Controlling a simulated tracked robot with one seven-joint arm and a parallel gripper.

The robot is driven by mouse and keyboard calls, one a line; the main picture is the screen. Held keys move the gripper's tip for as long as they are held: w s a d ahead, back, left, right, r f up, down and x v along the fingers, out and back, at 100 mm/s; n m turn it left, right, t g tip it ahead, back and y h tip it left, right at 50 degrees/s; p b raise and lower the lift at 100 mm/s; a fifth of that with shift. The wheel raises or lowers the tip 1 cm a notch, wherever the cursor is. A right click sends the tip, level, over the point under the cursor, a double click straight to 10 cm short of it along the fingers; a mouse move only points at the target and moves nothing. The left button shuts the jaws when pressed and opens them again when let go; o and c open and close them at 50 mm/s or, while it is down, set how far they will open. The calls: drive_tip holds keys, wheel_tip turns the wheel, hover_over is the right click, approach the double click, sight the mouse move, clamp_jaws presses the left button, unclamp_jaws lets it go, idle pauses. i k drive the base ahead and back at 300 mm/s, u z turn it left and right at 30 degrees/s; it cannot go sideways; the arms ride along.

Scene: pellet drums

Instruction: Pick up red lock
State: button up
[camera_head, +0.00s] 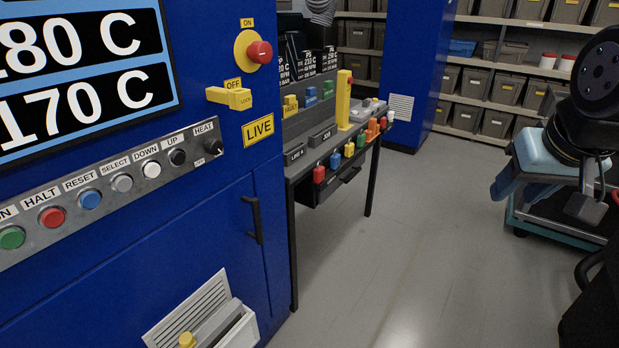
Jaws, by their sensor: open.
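The red lock (319,173) hangs at the near end of a row of coloured locks along the front edge of the grey bench. It is small in view, with its front showing. My gripper (518,184), with a light blue body, is at the right on the end of my black wrist. It is open, pointing down, and far to the right of the red lock.
Blue (335,160), yellow (349,149) and green (361,139) locks hang beside the red one. A blue machine cabinet (150,240) fills the left. A teal cart (525,215) stands at right. The floor (430,230) between is clear.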

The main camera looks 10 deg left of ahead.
sight(319, 172)
drive_tip(key=z, duration=0.15)
drive_tip(key=i, duration=0.9)
drive_tip(key=u, duration=0.1)
